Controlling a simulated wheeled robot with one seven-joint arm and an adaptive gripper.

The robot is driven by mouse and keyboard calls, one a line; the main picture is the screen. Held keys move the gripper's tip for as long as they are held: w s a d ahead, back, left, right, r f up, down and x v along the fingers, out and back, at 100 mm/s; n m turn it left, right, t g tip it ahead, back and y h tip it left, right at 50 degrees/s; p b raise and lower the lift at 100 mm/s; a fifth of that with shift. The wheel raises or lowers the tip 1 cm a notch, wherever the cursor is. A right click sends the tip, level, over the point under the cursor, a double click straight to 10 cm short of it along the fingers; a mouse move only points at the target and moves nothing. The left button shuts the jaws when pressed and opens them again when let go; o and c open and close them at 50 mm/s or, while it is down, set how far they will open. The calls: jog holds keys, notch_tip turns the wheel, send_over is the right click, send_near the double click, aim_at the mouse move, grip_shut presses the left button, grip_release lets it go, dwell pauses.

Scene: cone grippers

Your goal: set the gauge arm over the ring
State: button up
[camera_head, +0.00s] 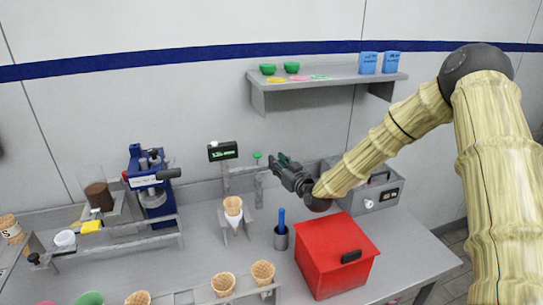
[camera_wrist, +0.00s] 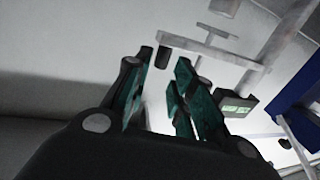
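My gripper (camera_head: 280,164) is above the counter, right of a grey fixture whose bar (camera_head: 243,169) seems to be the gauge arm. In the wrist view its green-padded fingers (camera_wrist: 165,62) stand apart with nothing held. I cannot make out the ring clearly.
A small display (camera_head: 223,151) stands left of the fixture. A blue machine (camera_head: 150,185) is further left. A red box (camera_head: 336,254), a cup with a blue handle (camera_head: 281,238) and a grey box (camera_head: 372,193) are near my arm. A shelf (camera_head: 325,78) hangs above.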

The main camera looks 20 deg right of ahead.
jog(key=shift+p+x, duration=0.6)
jog(key=shift+x, duration=1.7)
grip_shut()
